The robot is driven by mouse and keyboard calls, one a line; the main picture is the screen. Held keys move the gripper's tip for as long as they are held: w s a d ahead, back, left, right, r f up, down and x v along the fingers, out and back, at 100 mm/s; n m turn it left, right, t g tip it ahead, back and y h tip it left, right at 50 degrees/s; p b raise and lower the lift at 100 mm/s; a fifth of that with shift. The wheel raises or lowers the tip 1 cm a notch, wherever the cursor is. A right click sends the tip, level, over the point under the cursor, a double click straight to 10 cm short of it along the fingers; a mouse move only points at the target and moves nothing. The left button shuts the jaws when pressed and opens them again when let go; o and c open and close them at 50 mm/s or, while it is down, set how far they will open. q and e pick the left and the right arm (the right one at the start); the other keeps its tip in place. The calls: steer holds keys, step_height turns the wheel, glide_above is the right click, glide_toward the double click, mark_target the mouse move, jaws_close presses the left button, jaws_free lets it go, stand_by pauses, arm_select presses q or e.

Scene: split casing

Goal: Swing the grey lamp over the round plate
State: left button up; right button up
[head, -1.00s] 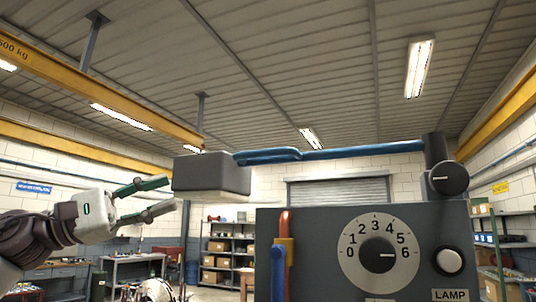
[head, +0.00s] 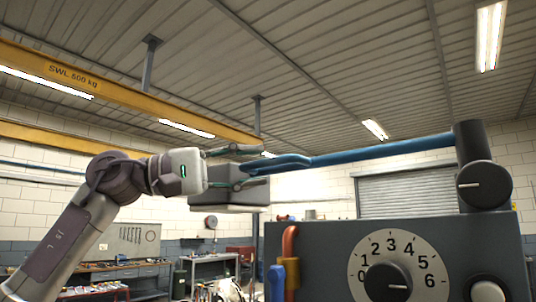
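The grey lamp (head: 229,198) is a box-shaped head at the left end of a blue arm (head: 375,152). The arm runs from a dark post (head: 471,141) on the right and ends in a loop beside the lamp. My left gripper (head: 265,165) reaches in from the left at the lamp. Its two green-edged fingers are apart, one above the lamp's top and one in front of its side. I cannot tell whether they touch it. No round plate shows that I can make out. My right gripper is out of view.
A dark control panel (head: 335,240) stands close at the lower right, with a numbered dial (head: 398,270), a black knob (head: 483,185), and red and blue levers (head: 290,250) at its left edge. Workbenches (head: 110,275) stand far behind.

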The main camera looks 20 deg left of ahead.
arm_select(q)
steer(key=shift+w+d+r+p, duration=0.15)
steer(key=shift+d, duration=0.3)
steer(key=shift+w+d+r+p, duration=0.1)
steer(key=shift+d+r+p, duration=0.05)
steer(key=shift+d, duration=0.3)
steer(key=shift+a, duration=0.1)
steer(key=shift+w+d+f, duration=0.1)
steer(key=shift+w+d, duration=0.05)
steer(key=shift+d, duration=0.05)
jaws_close()
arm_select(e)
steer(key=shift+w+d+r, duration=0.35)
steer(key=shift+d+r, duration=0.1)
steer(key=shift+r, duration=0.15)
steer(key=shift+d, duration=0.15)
